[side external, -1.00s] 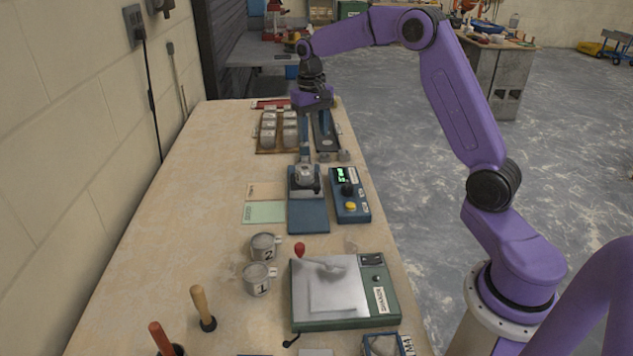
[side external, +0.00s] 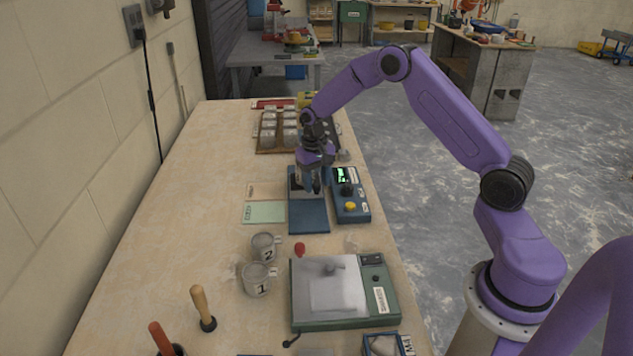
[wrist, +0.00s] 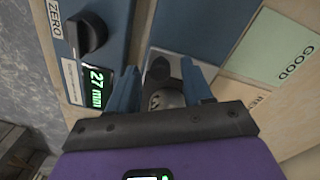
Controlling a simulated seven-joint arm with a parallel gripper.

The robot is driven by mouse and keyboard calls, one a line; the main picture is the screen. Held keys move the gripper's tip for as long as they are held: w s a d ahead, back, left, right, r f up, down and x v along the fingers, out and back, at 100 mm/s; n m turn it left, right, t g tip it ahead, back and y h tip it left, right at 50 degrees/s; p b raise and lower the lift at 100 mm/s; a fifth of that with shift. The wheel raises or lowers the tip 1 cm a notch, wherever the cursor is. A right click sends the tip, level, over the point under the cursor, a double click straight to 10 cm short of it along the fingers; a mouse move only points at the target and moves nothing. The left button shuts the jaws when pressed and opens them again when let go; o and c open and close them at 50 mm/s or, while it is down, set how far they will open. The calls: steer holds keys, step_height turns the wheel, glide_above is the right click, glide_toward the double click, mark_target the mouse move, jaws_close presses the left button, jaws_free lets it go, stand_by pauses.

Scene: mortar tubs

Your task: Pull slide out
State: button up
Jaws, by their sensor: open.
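The blue device stands mid-table in the side view, with a flat blue plate (side external: 308,216) at its near end. My gripper (side external: 309,188) is low over its far part and hides most of the metal piece there. In the wrist view, the blue fingers of my gripper (wrist: 158,80) are apart, one on each side of a dark grey metal part (wrist: 164,90). I cannot tell whether they touch it. A pale metal plate (wrist: 182,66) lies beside it, and the blue plate (wrist: 205,25) is beyond.
A blue control box (side external: 350,195) with a knob and lit display stands close on the right; the display reads 27 mm in the wrist view. A green GOOD card (side external: 264,212) lies left. Numbered mugs (side external: 258,279) and a green-based machine (side external: 345,318) stand nearer.

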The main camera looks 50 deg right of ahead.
steer(key=shift+f, duration=0.25)
jaws_close()
steer(key=s+a, duration=0.8)
steer(key=a, duration=0.1)
steer(key=shift+s, duration=0.35)
jaws_free()
step_height(320, 180, up, 17)
steer(key=shift+a+r, duration=0.2)
steer(key=shift+a, duration=0.2)
